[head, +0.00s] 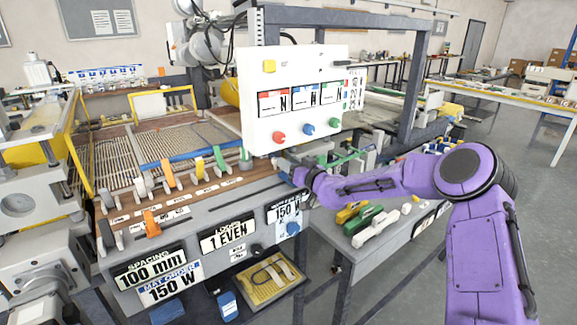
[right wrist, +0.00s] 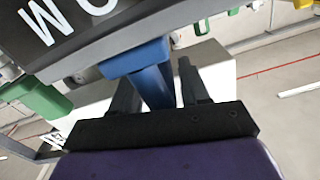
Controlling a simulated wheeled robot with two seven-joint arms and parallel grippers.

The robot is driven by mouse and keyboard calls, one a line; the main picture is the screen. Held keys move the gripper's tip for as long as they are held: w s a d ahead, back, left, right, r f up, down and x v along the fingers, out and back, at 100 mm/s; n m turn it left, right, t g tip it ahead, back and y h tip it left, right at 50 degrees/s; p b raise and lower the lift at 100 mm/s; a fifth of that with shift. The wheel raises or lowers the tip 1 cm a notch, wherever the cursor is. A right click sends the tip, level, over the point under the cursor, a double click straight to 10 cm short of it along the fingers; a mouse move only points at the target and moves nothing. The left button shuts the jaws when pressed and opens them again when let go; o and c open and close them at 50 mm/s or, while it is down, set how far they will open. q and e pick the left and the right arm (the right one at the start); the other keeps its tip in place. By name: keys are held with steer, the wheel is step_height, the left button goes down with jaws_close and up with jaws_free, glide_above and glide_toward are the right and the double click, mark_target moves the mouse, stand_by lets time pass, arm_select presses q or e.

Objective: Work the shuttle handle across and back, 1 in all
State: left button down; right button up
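A blue handle (right wrist: 152,78), which looks like the shuttle handle, hangs below a dark plate with white lettering in the right wrist view. My right gripper (right wrist: 160,82) is open, with one finger on each side of the blue post. The left finger in that view lies close against the post, and there is a gap to the right finger. In the head view my right gripper (head: 289,171) is at the right end of the loom's front rail, below the white panel. The handle is mostly hidden there. My left gripper is not in view.
A white panel (head: 294,100) with red, blue and green knobs stands above the handle area. Coloured levers line the front rail (head: 200,190). A grey side table (head: 345,240) holds green, yellow and white tools under my right arm. Floor at the right is clear.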

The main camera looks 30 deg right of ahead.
steer(key=shift+s+f, duration=0.1)
steer(key=shift+s, duration=0.25)
steer(key=s+b, duration=0.2)
steer(key=s, duration=0.8)
steer(key=shift+d, duration=0.2)
